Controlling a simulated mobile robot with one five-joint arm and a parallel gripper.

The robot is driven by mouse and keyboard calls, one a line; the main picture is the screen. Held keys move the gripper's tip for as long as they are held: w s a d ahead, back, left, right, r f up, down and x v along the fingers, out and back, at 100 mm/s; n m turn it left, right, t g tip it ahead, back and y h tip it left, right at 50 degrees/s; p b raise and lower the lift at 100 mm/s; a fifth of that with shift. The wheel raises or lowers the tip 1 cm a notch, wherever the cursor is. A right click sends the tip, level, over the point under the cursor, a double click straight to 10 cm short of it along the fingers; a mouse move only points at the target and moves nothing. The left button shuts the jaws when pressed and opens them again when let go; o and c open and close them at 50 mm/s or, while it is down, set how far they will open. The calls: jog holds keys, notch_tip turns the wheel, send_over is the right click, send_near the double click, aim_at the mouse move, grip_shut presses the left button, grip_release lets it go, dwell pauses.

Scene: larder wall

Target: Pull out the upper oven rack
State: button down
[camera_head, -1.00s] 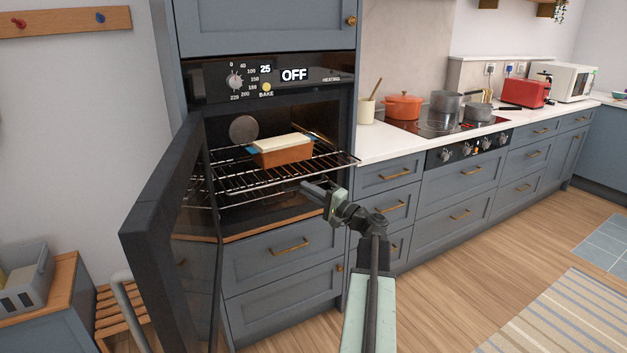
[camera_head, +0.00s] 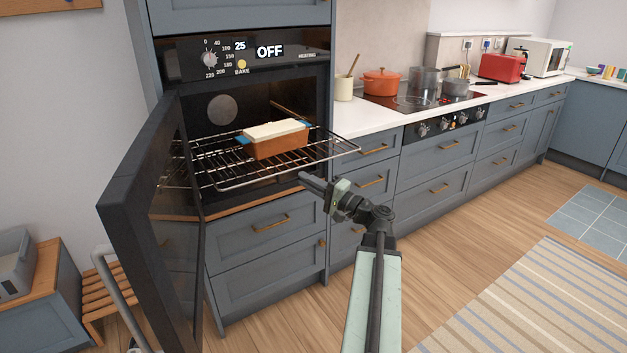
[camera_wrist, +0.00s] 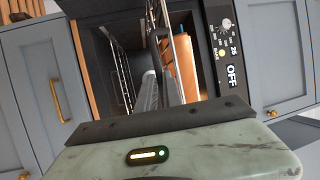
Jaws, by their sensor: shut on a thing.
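The upper oven rack (camera_head: 225,170) is a wire rack that sticks out of the open oven, past its front face. It looks level. A brown loaf tin (camera_head: 277,146) with a pale top and blue ends sits on it, and its side shows in the wrist view (camera_wrist: 186,65). My gripper (camera_head: 304,178) is at the front rail of the rack, right of its middle, and is shut on it. In the wrist view the fingers (camera_wrist: 161,92) reach to the rail, but the exact contact is hard to see.
The dark oven door (camera_head: 150,220) hangs open to the left, its edge towards me. Drawers (camera_head: 265,235) lie below the oven. The counter (camera_head: 375,122) with a hob and pots is to the right. The wooden floor (camera_head: 450,235) in front of the drawers is clear.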

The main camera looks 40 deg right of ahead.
jog(key=shift+a, duration=0.2)
jog(key=c, duration=1.8)
grip_release()
jog(key=shift+d, duration=0.1)
jog(key=b+v, duration=0.1)
jog(key=v, duration=0.6)
jog(key=shift+s+d+f, duration=0.1)
jog(key=shift+s, duration=0.25)
